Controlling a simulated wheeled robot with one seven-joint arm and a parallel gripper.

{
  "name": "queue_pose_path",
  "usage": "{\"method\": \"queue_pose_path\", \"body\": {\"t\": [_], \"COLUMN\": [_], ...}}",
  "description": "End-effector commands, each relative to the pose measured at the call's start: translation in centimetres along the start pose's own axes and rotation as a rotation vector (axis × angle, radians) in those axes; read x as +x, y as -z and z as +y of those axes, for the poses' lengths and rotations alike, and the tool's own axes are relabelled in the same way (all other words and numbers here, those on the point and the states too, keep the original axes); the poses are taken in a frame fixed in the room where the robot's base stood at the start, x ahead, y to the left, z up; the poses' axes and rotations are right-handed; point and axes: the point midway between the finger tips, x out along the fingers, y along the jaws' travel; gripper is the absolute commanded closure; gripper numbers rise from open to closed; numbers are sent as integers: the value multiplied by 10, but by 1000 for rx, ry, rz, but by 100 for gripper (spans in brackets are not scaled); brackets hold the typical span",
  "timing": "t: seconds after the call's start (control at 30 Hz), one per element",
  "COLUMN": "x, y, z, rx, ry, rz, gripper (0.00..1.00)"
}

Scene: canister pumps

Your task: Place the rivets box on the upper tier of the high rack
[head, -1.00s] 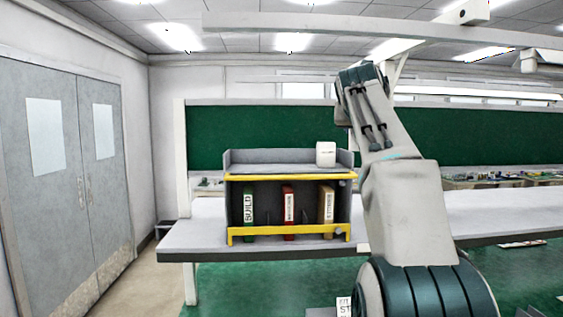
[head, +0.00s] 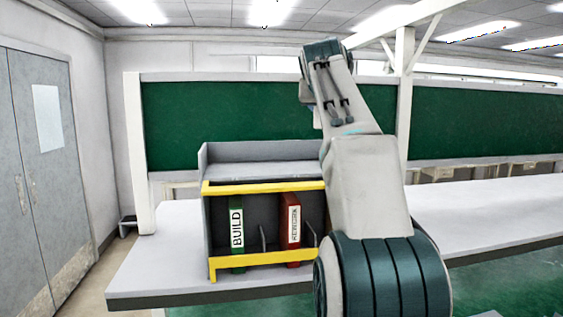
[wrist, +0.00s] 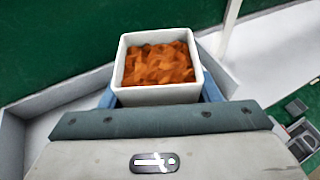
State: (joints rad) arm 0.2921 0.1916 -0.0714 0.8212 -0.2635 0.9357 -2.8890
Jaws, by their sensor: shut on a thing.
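The high rack is grey with yellow edge strips (head: 262,187). It stands on the bench left of my arm in the head view, and its upper tier (head: 262,172) looks bare where it shows. My arm covers the rack's right end. A white open box with orange-brown pieces (wrist: 158,92), which I take for the rivets box, is upright in the wrist view. My gripper (wrist: 158,101) is shut on it, with blue fingers at its sides. In the head view the box and fingers are hidden behind my arm.
A green binder (head: 237,233) and a red binder (head: 290,228) stand in the rack's lower tier. A pale bench (head: 160,240) runs under the rack, and a green board (head: 230,115) rises behind it. Bench top is free right of my arm. A grey door (head: 50,170) is at left.

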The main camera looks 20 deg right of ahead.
Motion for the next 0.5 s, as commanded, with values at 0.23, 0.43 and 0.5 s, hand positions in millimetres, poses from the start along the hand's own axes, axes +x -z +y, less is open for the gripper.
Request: {"method": "queue_pose_path", "body": {"t": [0.23,0.43,0.5], "x": [11,24,27], "y": [25,48,54], "z": [50,92,102], "rx": [-6,-5,-4], "ry": [-10,-7,-5], "rz": [2,1,0], "gripper": [79,79,79]}}
